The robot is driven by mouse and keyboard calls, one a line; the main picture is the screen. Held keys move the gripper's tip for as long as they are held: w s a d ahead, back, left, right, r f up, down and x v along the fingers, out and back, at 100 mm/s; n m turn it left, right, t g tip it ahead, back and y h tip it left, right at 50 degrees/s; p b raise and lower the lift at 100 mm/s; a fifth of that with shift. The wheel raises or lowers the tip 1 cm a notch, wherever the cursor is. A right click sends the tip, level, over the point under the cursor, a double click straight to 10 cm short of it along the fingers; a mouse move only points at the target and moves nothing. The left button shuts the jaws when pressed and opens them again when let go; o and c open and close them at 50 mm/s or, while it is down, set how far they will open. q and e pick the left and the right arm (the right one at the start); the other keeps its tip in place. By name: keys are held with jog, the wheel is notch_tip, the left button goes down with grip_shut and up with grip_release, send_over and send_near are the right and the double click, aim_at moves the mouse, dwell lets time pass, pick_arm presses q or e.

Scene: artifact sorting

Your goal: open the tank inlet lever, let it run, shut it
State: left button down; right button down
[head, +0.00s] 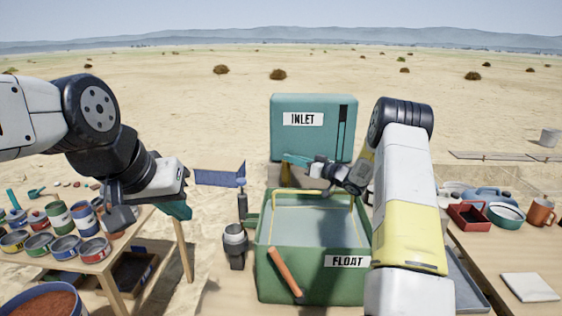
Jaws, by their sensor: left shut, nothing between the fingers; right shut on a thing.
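The teal inlet box (312,141), labelled INLET, stands behind the green tank (312,287), labelled FLOAT. The box has a dark vertical slot on its right side. A brass-coloured spout (286,176) shows below the box, over the tank's back edge. The tank holds grey-blue water (310,222). My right gripper (291,158) reaches across the tank to the lower front of the box, its teal fingers shut on the inlet lever, which they mostly hide. My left gripper (178,210) is shut and empty above the left table's right edge.
An orange-handled tool (285,272) leans on the tank's front. A grey flask (235,246) stands left of the tank. The left table (118,256) holds several paint cans. The right table (488,261) holds a red tray (468,217), a bowl and an orange mug (540,211).

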dwell(0.3)
jog(key=c, duration=1.4)
grip_release()
jog(key=shift+o, duration=0.2)
jog(key=shift+d, duration=0.15)
jog(key=v, duration=0.7)
jog(key=shift+s+d, duration=0.2)
jog(key=shift+s, duration=0.05)
